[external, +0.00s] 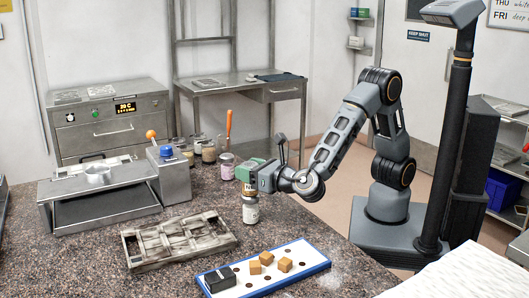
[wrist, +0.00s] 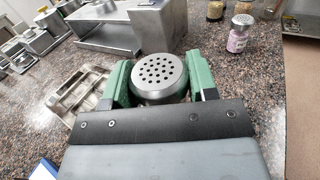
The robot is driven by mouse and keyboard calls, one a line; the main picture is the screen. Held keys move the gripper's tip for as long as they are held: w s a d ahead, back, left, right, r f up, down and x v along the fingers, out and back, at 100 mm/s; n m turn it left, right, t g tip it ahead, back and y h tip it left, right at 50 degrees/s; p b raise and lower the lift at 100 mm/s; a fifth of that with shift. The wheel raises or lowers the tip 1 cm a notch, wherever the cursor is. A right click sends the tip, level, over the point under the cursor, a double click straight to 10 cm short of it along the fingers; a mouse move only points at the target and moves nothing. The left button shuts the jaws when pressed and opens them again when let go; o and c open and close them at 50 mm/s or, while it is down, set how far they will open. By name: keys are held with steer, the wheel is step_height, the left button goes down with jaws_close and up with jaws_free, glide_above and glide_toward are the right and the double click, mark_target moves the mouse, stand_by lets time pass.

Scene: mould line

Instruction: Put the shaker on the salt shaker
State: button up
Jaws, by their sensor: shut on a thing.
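My gripper (external: 254,176) has green fingers and is shut on a shaker (external: 250,209). The shaker is upright, a brownish jar with a white label. In the wrist view, its round perforated metal lid (wrist: 159,76) shows between the two fingers, and its body is hidden. I cannot tell if its base touches the counter. Another shaker (external: 227,168), with a pink-purple body and a perforated metal lid, stands upright on the counter behind and left of my gripper. It also shows at the upper right of the wrist view (wrist: 239,36). Neither label is readable.
A grey mould frame (external: 136,262) lies left of the held shaker. In front is a blue-edged white board (external: 258,281) with tan cubes and a black block. A metal stand (external: 88,219) is at left. Several jars (external: 208,154) stand behind. The speckled counter (external: 290,215) is clear around the shakers.

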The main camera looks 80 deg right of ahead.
steer(key=o, duration=1)
steer(key=shift+f, duration=0.15)
steer(key=shift+c, duration=0.2)
steer(key=shift+r, duration=0.35)
steer(key=b+v, duration=0.1)
steer(key=v, duration=1.1)
steer(key=w+d+f+m+g+h, duration=0.2)
steer(key=d+m+g, duration=0.25)
steer(key=d, duration=0.35)
steer(key=w+d+f+m+g+h, duration=0.1)
steer(key=d+m+g+h, duration=0.1)
steer(key=d+m+g, duration=0.5)
steer(key=s+d+f+m+g+y, duration=0.1)
steer(key=s+d+m+y, duration=0.2)
steer(key=m, duration=0.7)
steer(key=s+d+f+m+g+y, duration=0.1)
steer(key=s+d+m+y, duration=0.3)
steer(key=d+m, duration=0.7)
steer(key=f+y, duration=0.1)
steer(key=y, duration=0.1)
steer(key=shift+d+y, duration=0.35)
steer(key=shift+y, duration=0.05)
